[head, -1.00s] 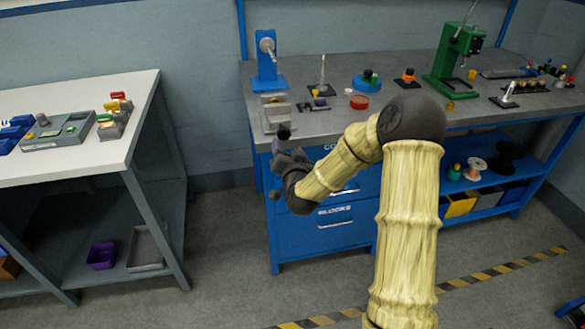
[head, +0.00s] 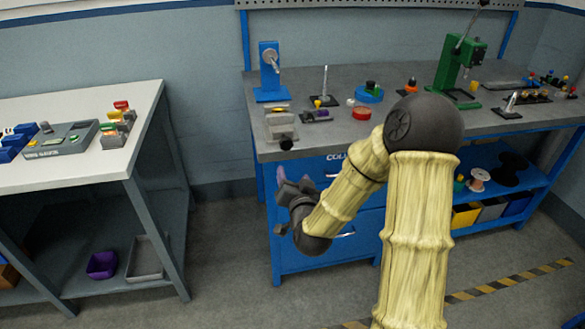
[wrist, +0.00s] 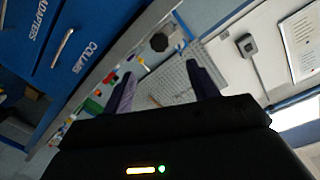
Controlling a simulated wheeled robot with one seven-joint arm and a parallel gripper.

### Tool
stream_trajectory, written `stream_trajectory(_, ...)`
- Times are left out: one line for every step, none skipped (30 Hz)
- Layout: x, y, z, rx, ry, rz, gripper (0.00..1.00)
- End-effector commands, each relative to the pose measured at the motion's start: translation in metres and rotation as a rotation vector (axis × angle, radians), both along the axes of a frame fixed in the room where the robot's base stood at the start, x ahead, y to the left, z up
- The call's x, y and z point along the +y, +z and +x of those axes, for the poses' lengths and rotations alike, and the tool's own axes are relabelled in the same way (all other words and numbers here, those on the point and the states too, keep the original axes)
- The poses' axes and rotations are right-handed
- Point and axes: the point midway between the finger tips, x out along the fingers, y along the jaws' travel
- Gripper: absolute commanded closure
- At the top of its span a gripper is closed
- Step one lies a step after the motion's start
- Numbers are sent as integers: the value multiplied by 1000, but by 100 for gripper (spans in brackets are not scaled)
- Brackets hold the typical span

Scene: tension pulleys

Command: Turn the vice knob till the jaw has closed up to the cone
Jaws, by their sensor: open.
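The grey vice (head: 281,124) stands at the front left corner of the blue bench. Its black knob (head: 286,144) faces the front edge. In the wrist view a dark faceted knob (wrist: 159,42) shows beyond the fingertips. A small yellowish piece (head: 280,108) shows at the top of the vice; whether it is the cone, and the gap at the jaw, are too small to tell. My gripper (head: 290,178) is in front of the bench, below the knob and apart from it. In the wrist view my gripper (wrist: 160,69) is open, with nothing between its fingers.
A blue stand (head: 269,72) is behind the vice. A green press (head: 457,60) stands farther right. A white-topped table (head: 75,170) is at the left, across a floor gap.

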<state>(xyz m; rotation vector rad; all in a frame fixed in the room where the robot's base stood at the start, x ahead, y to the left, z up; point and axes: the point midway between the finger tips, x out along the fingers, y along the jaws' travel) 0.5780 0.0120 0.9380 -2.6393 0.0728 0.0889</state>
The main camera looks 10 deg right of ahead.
Motion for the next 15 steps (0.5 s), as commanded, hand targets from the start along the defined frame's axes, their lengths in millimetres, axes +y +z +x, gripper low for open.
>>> stream_trajectory(3, -1, -1, 18, 13, -12, 41)
stream_trajectory(5, -3, -2, 34, 24, -22, 41)
stream_trajectory(8, -6, -3, 62, 41, -37, 41)
stream_trajectory(10, -9, -5, 87, 54, -51, 41)
stream_trajectory(13, -12, -7, 116, 71, -66, 41)
stream_trajectory(15, -17, -11, 160, 92, -89, 41)
stream_trajectory(18, -20, -14, 195, 109, -106, 41)
stream_trajectory(20, -24, -18, 234, 125, -126, 41)
stream_trajectory(22, -29, -24, 285, 148, -152, 41)
stream_trajectory(23, -33, -29, 325, 163, -171, 41)
stream_trajectory(24, -36, -34, 364, 178, -190, 41)
stream_trajectory(24, -40, -41, 416, 196, -213, 41)
stream_trajectory(24, -44, -48, 456, 209, -230, 41)
stream_trajectory(23, -46, -54, 496, 221, -245, 41)
stream_trajectory(23, -49, -63, 548, 236, -265, 41)
